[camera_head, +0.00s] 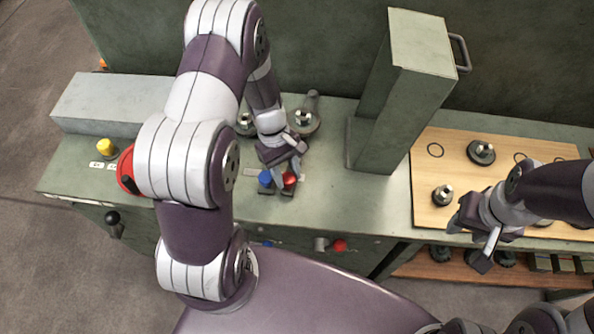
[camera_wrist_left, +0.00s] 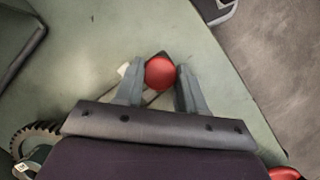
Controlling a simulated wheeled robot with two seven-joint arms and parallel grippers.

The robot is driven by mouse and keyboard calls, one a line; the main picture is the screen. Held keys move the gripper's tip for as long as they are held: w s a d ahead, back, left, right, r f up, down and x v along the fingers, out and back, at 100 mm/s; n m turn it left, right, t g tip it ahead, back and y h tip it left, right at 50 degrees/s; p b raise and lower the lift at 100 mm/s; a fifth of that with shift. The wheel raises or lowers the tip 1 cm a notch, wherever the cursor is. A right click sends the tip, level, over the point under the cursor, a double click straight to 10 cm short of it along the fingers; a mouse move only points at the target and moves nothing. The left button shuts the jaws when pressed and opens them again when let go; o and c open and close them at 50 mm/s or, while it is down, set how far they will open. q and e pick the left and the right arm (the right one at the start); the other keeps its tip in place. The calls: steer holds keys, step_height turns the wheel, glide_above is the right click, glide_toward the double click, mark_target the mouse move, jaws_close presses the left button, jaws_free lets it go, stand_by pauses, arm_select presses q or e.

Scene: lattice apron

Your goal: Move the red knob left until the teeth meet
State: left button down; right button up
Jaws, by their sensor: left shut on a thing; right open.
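The red knob (camera_head: 289,180) is on the green bench top, just right of a blue knob (camera_head: 265,178). My left gripper (camera_head: 287,168) is shut on the red knob. In the left wrist view the red knob (camera_wrist_left: 160,72) sits between its two fingers (camera_wrist_left: 159,90). Behind the gripper are two dark gear wheels, a right one (camera_head: 303,122) and a left one (camera_head: 245,125) partly hidden by my arm. A toothed gear (camera_wrist_left: 37,142) shows in the left wrist view. I cannot tell whether the teeth touch. My right gripper (camera_head: 478,247) is open and empty near the wooden board.
A tall green column (camera_head: 400,95) stands right of the gears. A wooden board (camera_head: 425,185) with dark round parts lies further right. A red wheel (camera_head: 126,170), yellow knob (camera_head: 106,147) and grey block (camera_head: 110,103) are at the left. More knobs are on the bench front.

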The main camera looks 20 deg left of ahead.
arm_select(q)
steer(key=c, duration=0.7)
jaws_free()
steer(key=p+v, duration=0.1)
steer(key=v, duration=1.1)
steer(key=shift+r+p, duration=0.4)
